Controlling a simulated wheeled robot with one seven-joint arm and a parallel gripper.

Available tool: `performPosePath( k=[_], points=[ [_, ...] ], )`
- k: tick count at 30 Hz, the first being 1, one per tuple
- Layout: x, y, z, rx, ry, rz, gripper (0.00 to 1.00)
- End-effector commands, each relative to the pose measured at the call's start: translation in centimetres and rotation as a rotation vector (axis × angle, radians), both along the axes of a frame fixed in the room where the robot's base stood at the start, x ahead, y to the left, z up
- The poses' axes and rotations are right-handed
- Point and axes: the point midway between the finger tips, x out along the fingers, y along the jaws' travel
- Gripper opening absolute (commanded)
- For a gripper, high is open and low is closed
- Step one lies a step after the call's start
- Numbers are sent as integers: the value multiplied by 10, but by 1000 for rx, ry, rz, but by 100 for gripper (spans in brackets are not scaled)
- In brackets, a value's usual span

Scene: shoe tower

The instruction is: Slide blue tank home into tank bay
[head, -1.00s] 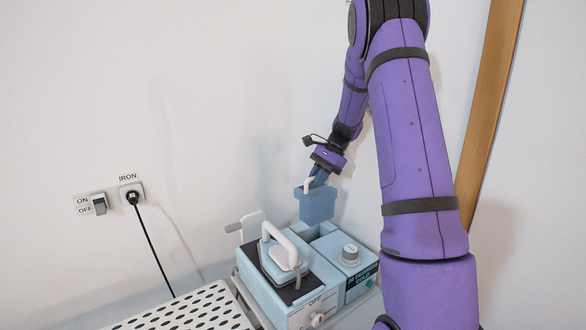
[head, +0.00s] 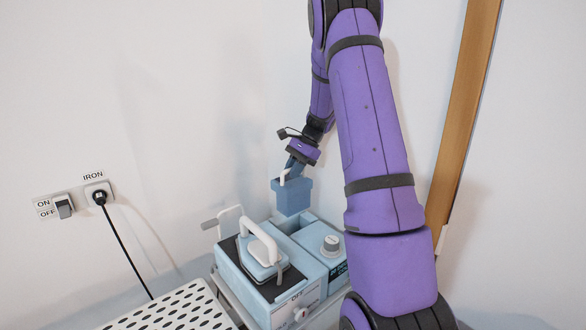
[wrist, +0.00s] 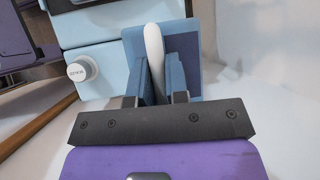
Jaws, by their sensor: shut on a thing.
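The blue tank (head: 292,197) hangs in the air above the back of the light-blue iron station (head: 318,262). It also shows in the wrist view (wrist: 188,58), partly hidden by the fingers. My gripper (head: 291,172) is shut on the tank's white handle (wrist: 154,50), which shows between the two fingers (wrist: 160,85) in the wrist view. The tank looks roughly upright. The tank bay (head: 283,226) is an opening at the back of the station, below the tank. The tank's underside and most of the bay's inside are hidden.
A white-handled iron (head: 262,246) rests on the station's left part, beside a white bracket (head: 228,218). A grey knob (head: 331,243) stands on the right part. A perforated board (head: 180,312) lies at front left. A wall switch (head: 63,206) and plugged cord (head: 100,196) are at left.

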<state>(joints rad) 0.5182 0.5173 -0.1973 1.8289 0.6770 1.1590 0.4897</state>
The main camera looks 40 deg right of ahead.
Motion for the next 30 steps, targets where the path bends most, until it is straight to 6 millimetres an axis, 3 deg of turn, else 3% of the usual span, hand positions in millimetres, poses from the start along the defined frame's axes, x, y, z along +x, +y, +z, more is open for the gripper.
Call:
performPosePath(
  k=[18,30],
  points=[
    [0,0,-43,0,0,-1,0],
    [0,0,-49,0,0,0,0]
  ],
)
